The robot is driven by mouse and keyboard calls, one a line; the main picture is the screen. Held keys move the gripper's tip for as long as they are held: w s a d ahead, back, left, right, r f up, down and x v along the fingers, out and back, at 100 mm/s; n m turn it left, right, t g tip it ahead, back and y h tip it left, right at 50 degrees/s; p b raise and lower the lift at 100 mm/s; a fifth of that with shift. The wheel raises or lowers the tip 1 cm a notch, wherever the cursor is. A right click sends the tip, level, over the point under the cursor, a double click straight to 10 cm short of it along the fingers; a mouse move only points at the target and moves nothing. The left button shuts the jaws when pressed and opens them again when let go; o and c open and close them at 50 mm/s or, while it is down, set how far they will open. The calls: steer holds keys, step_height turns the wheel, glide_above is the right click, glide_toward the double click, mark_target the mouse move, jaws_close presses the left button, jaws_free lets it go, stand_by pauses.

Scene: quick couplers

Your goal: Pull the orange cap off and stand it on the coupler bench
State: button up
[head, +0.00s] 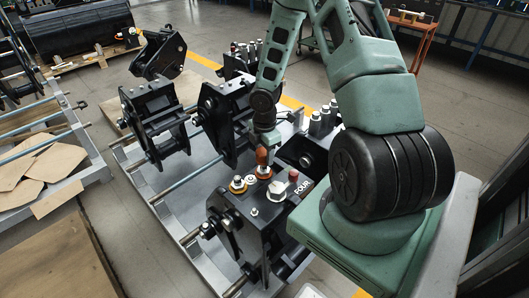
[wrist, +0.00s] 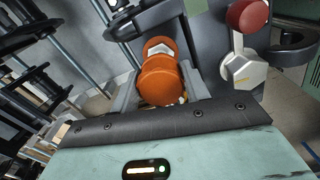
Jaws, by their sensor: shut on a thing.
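The orange cap (wrist: 163,82) is between the two fingers of my gripper (wrist: 160,92) in the wrist view. My gripper is shut on it. A pale fitting and a second orange part show just beyond the cap. In the head view the cap (head: 262,157) is below my gripper (head: 265,142), over a pale fitting on a black coupler block (head: 270,210). I cannot tell whether the cap still touches that fitting. The grey coupler bench (head: 165,213) lies under the black couplers, with a bare stretch at its left.
Steel rods (head: 185,178) and black couplers (head: 155,123) crowd the bench.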

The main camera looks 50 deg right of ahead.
mark_target(263, 151)
step_height(263, 151, up, 4)
steer(key=p, duration=0.4)
stand_by(0.3)
stand_by(0.5)
steer(key=shift+w+a+m, duration=0.1)
steer(key=shift+a+m, duration=0.2)
steer(key=w+a+m, duration=0.2)
steer(key=a+m, duration=1.2)
steer(key=a, duration=0.1)
steer(key=shift+w+a+m, duration=0.2)
steer(key=shift+a+m, duration=0.1)
steer(key=shift+a, duration=0.05)
steer(key=shift+f, duration=0.1)
